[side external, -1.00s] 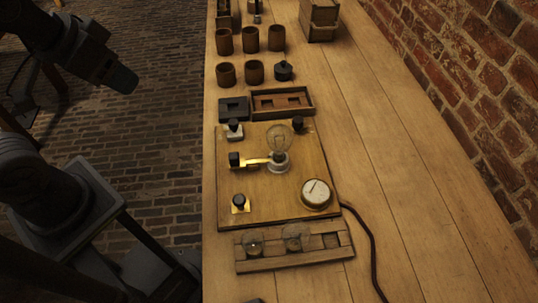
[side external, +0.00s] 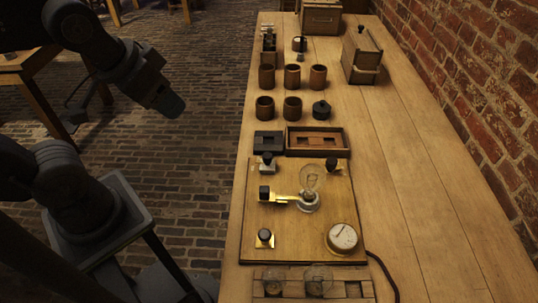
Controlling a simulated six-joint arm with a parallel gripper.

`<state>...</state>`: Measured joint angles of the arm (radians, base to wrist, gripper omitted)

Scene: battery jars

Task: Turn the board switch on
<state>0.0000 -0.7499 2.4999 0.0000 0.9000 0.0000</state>
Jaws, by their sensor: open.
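The wooden board (side external: 300,240) lies on the long bench. On its left half a brass bar (side external: 284,198) with a black handle (side external: 264,192) lies roughly level and reaches to the base of a clear bulb (side external: 310,180); it looks like the switch. I cannot tell whether its contacts are closed. The bulb looks unlit. A black knob on a small brass plate (side external: 264,237) sits at the board's lower left. My gripper (side external: 168,105) is open and empty at the upper left, over the brick floor, well clear of the board. Its fingertips are too dark to separate.
A round dial (side external: 342,238) and two black-topped terminals (side external: 267,161) (side external: 331,165) are on the board. Behind it are a wooden tray (side external: 341,150), a dark block (side external: 268,140), several brown jars (side external: 292,77) and a box (side external: 361,55). The bench's right side is clear beside the brick wall.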

